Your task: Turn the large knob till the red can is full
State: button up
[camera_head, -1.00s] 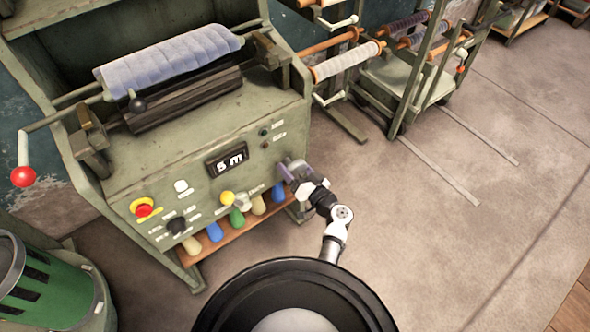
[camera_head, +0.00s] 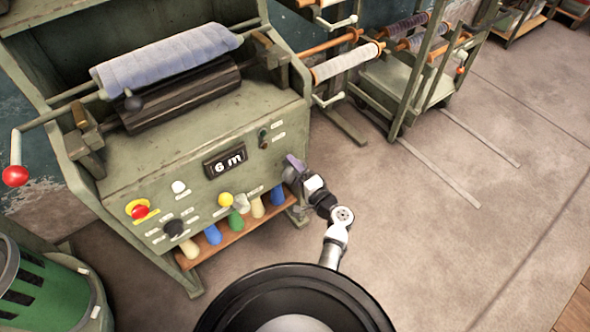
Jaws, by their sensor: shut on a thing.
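My gripper (camera_head: 290,172) is at the right end of the green machine's front panel (camera_head: 206,193). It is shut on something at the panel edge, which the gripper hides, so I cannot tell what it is. A black knob (camera_head: 174,228) sits at the panel's lower left, apart from my gripper. The panel's display (camera_head: 224,162) reads "6 m". No red can shows. A green bin with dark slots (camera_head: 62,290) stands at the lower left.
A blue-grey cloth roll (camera_head: 166,60) lies on top of the machine. A crank with a red ball (camera_head: 15,176) sticks out at left. A red button (camera_head: 138,211) is on the panel. A rack of rolls (camera_head: 345,65) stands behind. Floor at right is clear.

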jog(key=m+p, duration=0.1)
jog(key=m, duration=0.4)
jog(key=shift+m+p, duration=0.3)
jog(key=m+p, duration=0.1)
jog(key=m, duration=0.3)
jog(key=shift+p, duration=0.4)
jog(key=shift+f+m+p, duration=0.15)
jog(key=shift+m+p, duration=0.2)
jog(key=shift+m, duration=0.55)
jog(key=o, duration=1)
jog(key=shift+s, duration=0.1)
jog(key=b+v, duration=0.2)
jog(key=v, duration=1.1)
jog(key=shift+s+d, duration=0.25)
jog(key=shift+s, duration=0.05)
